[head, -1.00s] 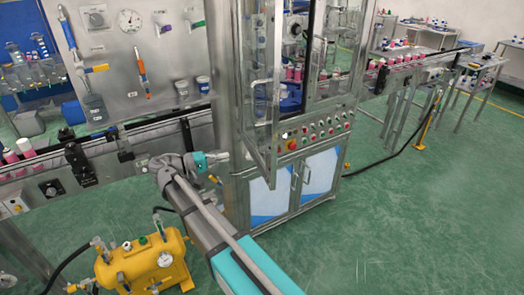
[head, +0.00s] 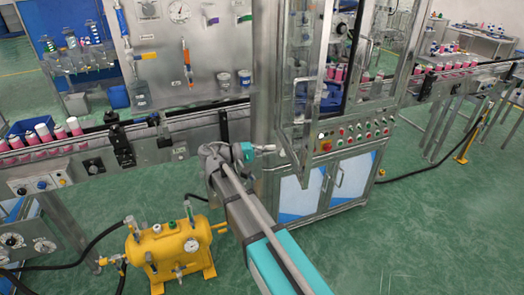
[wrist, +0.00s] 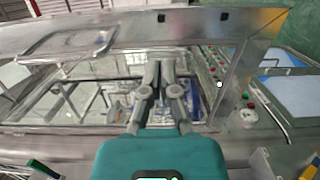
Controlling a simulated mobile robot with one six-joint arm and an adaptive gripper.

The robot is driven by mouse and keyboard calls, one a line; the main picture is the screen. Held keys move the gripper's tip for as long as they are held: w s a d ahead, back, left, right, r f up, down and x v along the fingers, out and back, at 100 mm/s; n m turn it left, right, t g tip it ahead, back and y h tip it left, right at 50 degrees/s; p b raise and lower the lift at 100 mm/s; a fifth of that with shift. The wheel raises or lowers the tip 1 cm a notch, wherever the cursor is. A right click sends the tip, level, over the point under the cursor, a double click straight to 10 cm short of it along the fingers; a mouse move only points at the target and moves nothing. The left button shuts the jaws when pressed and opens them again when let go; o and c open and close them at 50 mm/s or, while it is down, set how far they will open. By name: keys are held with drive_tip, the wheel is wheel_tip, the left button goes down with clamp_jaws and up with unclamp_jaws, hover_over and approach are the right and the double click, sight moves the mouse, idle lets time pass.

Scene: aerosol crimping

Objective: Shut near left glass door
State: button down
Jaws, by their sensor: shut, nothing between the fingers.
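The near left glass door (head: 303,110) is a tall metal-framed pane on the crimping machine. It stands ajar, swung out toward me, its lower corner hanging over the control panel. My gripper (head: 274,149) is left of the door's lower part in the head view. Contact with the door cannot be told. In the wrist view my gripper (wrist: 160,76) is shut and empty, fingers together, in front of framed glass and metal. Which of these frames belongs to the door is hard to tell there.
A button panel (head: 355,138) and lower cabinet (head: 318,190) are below the doors. A conveyor (head: 75,165) with pink cans runs left. A yellow tank (head: 170,250) stands at the front left. Green floor (head: 420,230) is free at the right.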

sight(306, 145)
drive_tip(key=d, duration=0.3)
drive_tip(key=w+d, duration=0.1)
drive_tip(key=d, duration=0.5)
drive_tip(key=shift+w+d, duration=0.2)
drive_tip(key=shift+d, duration=0.2)
drive_tip(key=shift+d, duration=0.15)
